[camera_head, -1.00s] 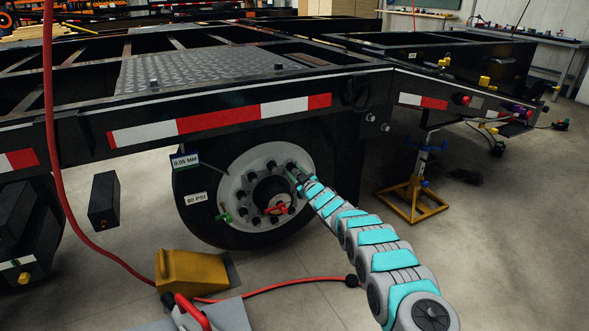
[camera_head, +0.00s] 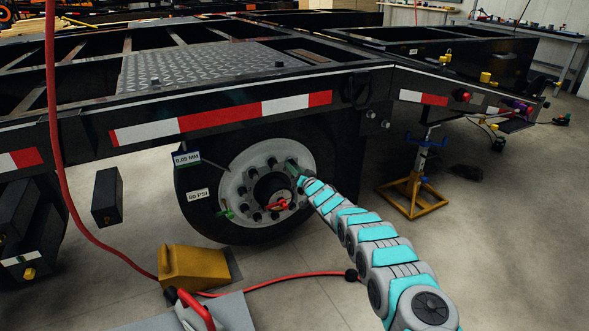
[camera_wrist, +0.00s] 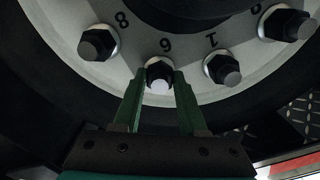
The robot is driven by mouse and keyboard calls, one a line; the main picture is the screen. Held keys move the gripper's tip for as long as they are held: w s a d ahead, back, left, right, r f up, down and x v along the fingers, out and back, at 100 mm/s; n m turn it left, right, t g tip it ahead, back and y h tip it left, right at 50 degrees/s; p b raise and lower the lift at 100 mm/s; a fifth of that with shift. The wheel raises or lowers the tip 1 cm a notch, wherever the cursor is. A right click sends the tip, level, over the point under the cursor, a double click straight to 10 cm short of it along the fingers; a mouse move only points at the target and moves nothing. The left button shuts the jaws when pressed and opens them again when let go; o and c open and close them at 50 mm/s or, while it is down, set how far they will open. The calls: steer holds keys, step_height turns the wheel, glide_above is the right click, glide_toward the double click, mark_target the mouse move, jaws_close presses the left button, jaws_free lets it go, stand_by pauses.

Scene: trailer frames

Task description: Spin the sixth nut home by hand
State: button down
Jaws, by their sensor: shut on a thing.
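The sixth nut (camera_wrist: 159,68) is a dark nut on a pale stud end, beside a stamped numeral that reads as 6 in the wrist view. My gripper (camera_wrist: 160,80) has its two green fingers on either side of this nut, shut on it. In the head view my gripper (camera_head: 294,170) is at the upper right of the wheel's hub ring, and the nut is hidden behind it. The light-grey wheel rim (camera_head: 236,182) carries several other dark nuts around its hub. How far the nut is threaded on cannot be told.
Neighbouring nuts (camera_wrist: 98,43) and (camera_wrist: 222,68) sit close on both sides of my fingers. A green clip (camera_head: 225,212) and a red piece (camera_head: 278,205) are on the wheel. A yellow chock (camera_head: 190,268), red hose (camera_head: 300,279) and yellow-footed stand (camera_head: 413,195) are nearby.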

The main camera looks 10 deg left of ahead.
steer(key=shift+m, duration=9)
steer(key=c, duration=0.7)
jaws_free()
steer(key=shift+o, duration=1.2)
steer(key=shift+r, duration=0.2)
steer(key=shift+s, duration=0.15)
